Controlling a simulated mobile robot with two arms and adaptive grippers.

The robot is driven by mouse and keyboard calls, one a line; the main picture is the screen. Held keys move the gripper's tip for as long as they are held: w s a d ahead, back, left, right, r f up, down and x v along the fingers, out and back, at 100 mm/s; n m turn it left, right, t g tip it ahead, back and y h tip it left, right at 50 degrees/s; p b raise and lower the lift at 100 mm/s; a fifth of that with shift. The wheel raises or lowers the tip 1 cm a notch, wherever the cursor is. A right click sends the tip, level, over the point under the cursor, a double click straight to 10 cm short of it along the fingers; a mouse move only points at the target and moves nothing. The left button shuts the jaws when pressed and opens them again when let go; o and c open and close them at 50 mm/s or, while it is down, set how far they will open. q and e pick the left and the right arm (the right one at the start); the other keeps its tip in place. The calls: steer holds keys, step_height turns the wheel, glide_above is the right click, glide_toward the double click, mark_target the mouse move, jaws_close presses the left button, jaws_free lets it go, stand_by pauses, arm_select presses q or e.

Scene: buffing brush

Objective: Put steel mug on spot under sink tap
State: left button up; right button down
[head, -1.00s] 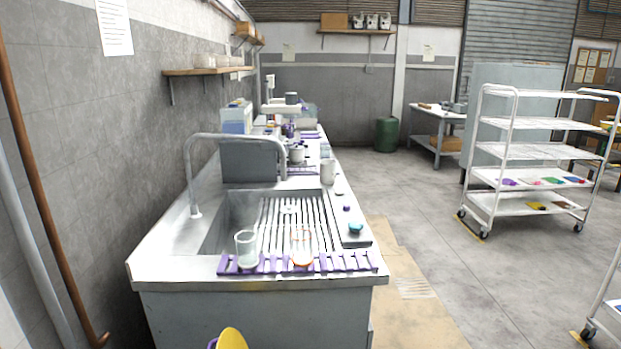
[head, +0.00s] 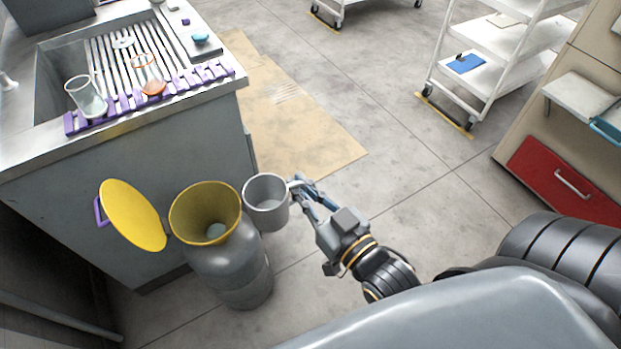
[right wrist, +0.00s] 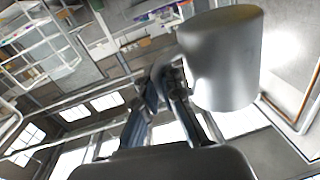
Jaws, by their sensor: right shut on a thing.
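The steel mug (head: 266,204) is a grey metal cup, held upright and empty-looking over the floor, just right of a yellow-rimmed bin. My right gripper (head: 301,189) is shut on the mug's handle. In the right wrist view the mug (right wrist: 222,60) fills the upper middle, with the gripper (right wrist: 172,85) at its left side. The sink (head: 62,80) is at the upper left of the head view. Only the end of the tap (head: 8,82) shows at the left edge; the spot under it cannot be made out. My left gripper is not in view.
The bin (head: 228,262), with a yellow funnel mouth and open yellow lid (head: 132,214), stands before the counter. A red drawer (head: 566,182) is at right.

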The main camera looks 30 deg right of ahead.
mark_target(250, 184)
steer(key=w+a+r+n+g+y, duration=0.1)
steer(key=a+n+g+y, duration=0.1)
steer(key=a+y, duration=0.1)
steer(key=w+a+r+n+g+y, duration=0.1)
steer(key=w+a+n+y, duration=0.1)
steer(key=a+n+y, duration=0.1)
steer(key=w+a+r+n+g+y, duration=0.1)
steer(key=w+a+n+g+y, duration=0.1)
steer(key=a+y, duration=0.2)
steer(key=shift+a+n+g, duration=0.15)
steer(key=shift+n+g, duration=0.15)
steer(key=shift+n, duration=0.1)
steer(key=a+n+g+y, duration=0.1)
steer(key=w+a+n+g+y, duration=0.1)
steer(key=w+a+r+g+y, duration=0.1)
steer(key=a+g, duration=0.1)
steer(key=shift+a+r+n, duration=0.1)
steer(key=shift+n, duration=0.3)
steer(key=shift+r+n+g+y, duration=0.1)
steer(key=shift+n+g+y, duration=0.2)
steer(key=shift+s, duration=0.1)
steer(key=shift+s+d+n+g+y, duration=0.2)
steer(key=shift+d+n+g, duration=0.4)
steer(key=shift+g, duration=0.45)
steer(key=shift+s+d+n+g+y, duration=0.1)
steer(key=shift+d+n+g+y, duration=0.3)
steer(key=shift+n+g, duration=0.55)
steer(key=shift+s+d+n+g+y, duration=0.2)
steer(key=shift+d+n+g, duration=0.35)
steer(key=shift+g, duration=0.65)
